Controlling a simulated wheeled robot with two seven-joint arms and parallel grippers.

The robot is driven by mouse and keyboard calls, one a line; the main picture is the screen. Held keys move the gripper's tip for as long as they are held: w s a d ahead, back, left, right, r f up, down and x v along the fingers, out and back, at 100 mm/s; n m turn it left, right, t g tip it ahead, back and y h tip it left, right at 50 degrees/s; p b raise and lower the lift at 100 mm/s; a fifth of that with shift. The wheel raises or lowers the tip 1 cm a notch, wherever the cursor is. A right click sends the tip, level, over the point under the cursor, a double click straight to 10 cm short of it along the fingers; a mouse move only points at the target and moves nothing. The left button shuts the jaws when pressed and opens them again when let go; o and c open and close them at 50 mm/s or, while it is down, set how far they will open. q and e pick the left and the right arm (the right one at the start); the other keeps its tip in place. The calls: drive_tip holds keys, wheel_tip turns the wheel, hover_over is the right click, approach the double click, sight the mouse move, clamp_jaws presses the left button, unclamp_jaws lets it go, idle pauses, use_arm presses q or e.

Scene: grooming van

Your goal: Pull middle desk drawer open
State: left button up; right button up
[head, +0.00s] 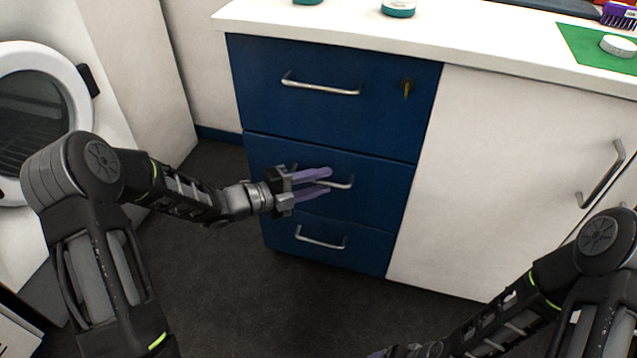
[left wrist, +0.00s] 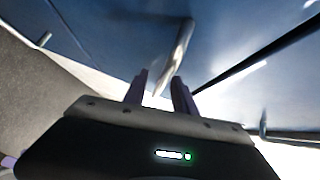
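The blue desk has three stacked drawers, and the middle drawer (head: 378,192) looks flush with the others. Its silver bar handle (head: 347,183) is partly hidden behind my left gripper's purple fingers. My left gripper (head: 328,181) is open in front of this handle, its fingers one above the other. In the left wrist view the handle (left wrist: 177,55) runs out from the blue drawer front, and its near part lies in line with the gap between the two fingers (left wrist: 160,92). I cannot tell whether they touch it.
The top drawer (head: 330,112) has a handle and a brass key (head: 407,88). The bottom drawer's handle (head: 320,238) sits below. A white cabinet door (head: 500,180) adjoins on the right. A white machine with a round door (head: 40,100) stands left. Dark floor (head: 240,300) lies clear in front.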

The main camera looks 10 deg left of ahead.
use_arm(q)
clamp_jaws()
idle(0.3)
idle(1.1)
